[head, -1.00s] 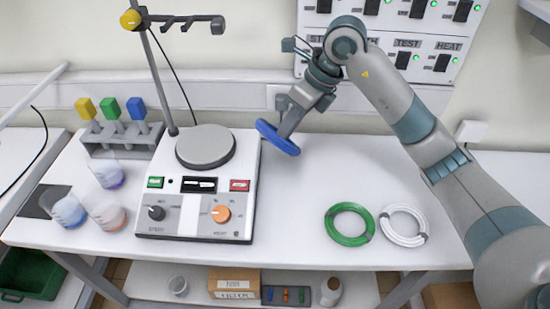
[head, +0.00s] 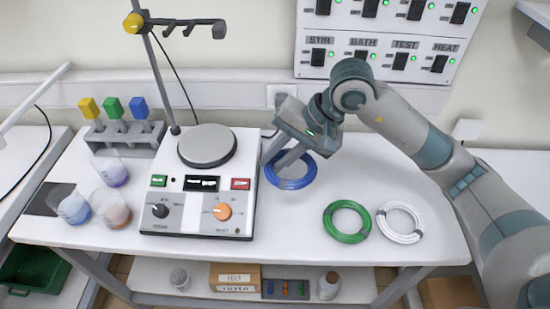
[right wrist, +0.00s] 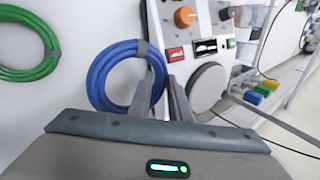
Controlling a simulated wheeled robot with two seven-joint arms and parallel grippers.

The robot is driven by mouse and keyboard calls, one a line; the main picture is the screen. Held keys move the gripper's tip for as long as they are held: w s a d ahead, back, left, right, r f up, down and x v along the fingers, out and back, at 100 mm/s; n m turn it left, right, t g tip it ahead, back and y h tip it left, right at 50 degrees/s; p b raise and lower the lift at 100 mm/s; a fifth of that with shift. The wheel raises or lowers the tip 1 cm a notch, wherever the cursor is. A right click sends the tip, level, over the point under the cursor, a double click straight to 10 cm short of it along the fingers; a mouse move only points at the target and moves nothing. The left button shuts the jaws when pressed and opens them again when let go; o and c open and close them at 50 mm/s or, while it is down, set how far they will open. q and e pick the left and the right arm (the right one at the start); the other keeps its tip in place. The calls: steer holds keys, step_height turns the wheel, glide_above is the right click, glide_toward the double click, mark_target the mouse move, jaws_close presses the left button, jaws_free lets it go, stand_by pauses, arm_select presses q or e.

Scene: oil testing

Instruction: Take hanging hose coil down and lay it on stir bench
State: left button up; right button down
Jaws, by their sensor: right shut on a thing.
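The blue hose coil (head: 290,186) is at the white stir bench (head: 400,178), right of the hotplate stirrer, its ring close to flat. It lies on the bench top or just above it; I cannot tell which. My right gripper (head: 284,164) reaches down from above and is shut on the coil's rim. In the right wrist view the blue coil (right wrist: 97,76) shows with a grey band, its near side at my right gripper's fingers (right wrist: 160,88). My left gripper is not in view.
A green coil (head: 328,222) and a white coil (head: 421,222) lie at the front right. The stirrer (head: 190,225) with its stand is close on the left. Beakers (head: 112,210) and a rack (head: 125,147) stand farther left. Bench space at the right is clear.

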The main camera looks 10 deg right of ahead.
steer(key=shift+s+n, duration=0.15)
steer(key=shift+n, duration=0.35)
steer(key=shift+s+a+r+n+y, duration=0.1)
steer(key=shift+s+a+n+y, duration=0.05)
steer(key=shift+n+y, duration=0.2)
steer(key=shift+f, duration=0.25)
